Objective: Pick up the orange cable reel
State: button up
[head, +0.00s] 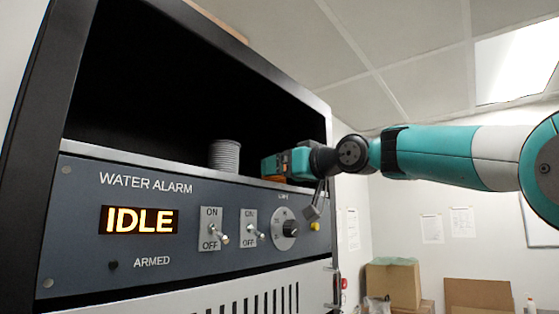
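An orange patch (275,179) shows low on the shelf edge above the control panel, just under the teal end of my arm. It may be part of the orange cable reel, but most of it is hidden and its shape cannot be made out. My gripper (272,167) reaches in from the right to the front of the dark shelf opening, at the orange patch. Its fingers are not clearly visible, so I cannot tell whether it is open, shut or touching the orange thing.
A grey ribbed cylinder (224,155) stands upright on the shelf left of my gripper. Below is the water alarm panel (75,215) with an IDLE display (139,220), two toggle switches and a knob (285,229). Cardboard boxes (393,283) stand at the back right.

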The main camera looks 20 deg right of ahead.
jog(key=shift+w+a, duration=0.35)
jog(key=shift+w, duration=0.3)
